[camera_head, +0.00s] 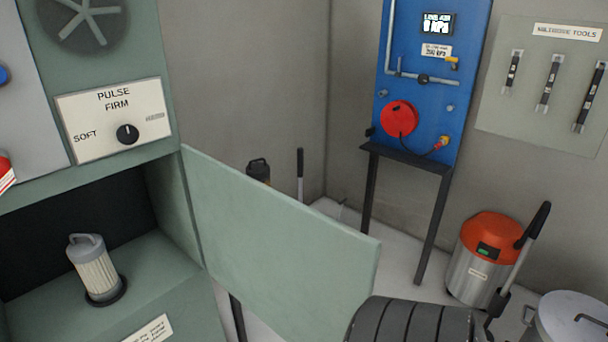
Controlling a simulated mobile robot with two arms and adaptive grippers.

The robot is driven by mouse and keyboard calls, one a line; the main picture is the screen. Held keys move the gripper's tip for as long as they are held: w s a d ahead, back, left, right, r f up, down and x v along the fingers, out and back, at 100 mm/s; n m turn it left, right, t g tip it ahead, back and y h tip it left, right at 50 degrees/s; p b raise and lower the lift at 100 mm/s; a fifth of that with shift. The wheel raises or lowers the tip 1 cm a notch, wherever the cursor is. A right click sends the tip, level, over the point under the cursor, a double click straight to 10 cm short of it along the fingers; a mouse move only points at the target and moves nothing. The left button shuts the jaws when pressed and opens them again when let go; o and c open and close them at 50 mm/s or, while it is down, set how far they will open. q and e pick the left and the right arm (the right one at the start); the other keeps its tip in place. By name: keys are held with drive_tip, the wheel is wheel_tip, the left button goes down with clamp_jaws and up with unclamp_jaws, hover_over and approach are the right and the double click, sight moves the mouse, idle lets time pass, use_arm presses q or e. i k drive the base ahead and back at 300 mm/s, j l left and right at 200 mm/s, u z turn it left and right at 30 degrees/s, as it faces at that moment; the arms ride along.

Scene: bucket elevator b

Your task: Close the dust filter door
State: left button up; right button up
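The dust filter door (278,238) is a flat pale green panel. It stands wide open, hinged at the right side of the green cabinet's opening, and juts out to the right. The filter compartment (50,245) is open and dark inside. A pleated filter cartridge (96,272) with a grey cap and handle stands upright on the compartment floor in a dark ring. Neither of my grippers is in view.
A dial panel (115,120) is above the opening. A blue gauge panel (425,80) on a dark stand is behind the door. An orange-topped vacuum (485,258) stands at right. A dark ribbed rounded shape (412,322), unclear what, is near the door's lower right.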

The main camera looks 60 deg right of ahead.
sight(304, 272)
drive_tip(key=k+l, duration=0.1)
drive_tip(key=l, duration=0.35)
drive_tip(key=k+l, duration=0.1)
drive_tip(key=l, duration=0.35)
drive_tip(key=k+l, duration=0.15)
drive_tip(key=l, duration=0.25)
drive_tip(key=k+l, duration=0.1)
drive_tip(key=l, duration=0.35)
